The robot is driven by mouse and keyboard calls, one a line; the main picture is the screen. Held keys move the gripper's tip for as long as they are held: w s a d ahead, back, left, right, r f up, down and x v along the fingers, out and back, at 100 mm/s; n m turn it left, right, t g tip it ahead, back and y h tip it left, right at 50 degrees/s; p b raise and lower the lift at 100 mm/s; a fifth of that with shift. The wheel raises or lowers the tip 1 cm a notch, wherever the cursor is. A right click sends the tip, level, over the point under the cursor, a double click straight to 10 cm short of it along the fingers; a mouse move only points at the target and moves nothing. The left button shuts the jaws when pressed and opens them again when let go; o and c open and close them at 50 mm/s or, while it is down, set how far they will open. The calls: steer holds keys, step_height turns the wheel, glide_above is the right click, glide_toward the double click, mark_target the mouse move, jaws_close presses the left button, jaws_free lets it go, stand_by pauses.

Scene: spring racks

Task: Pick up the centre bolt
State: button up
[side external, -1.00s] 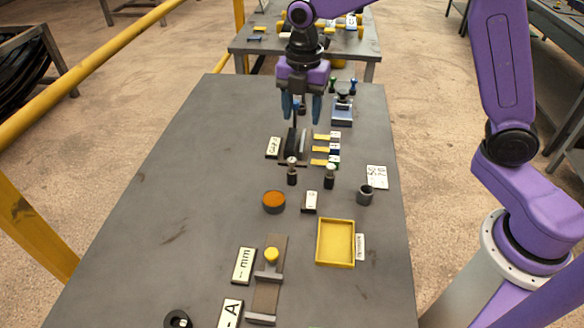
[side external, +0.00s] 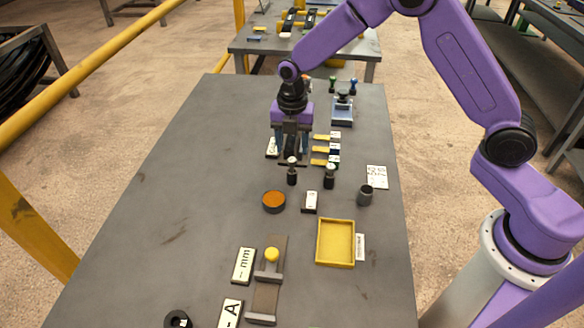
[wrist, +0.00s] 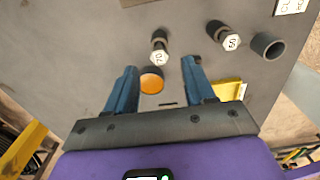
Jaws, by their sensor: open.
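I cannot tell which is the centre bolt.
Yellow strips (side external: 320,150) lie right of the gripper. The table's left side is clear.

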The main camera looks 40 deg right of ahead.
mark_target(292, 160)
steer(key=shift+f, duration=3.15)
jaws_close()
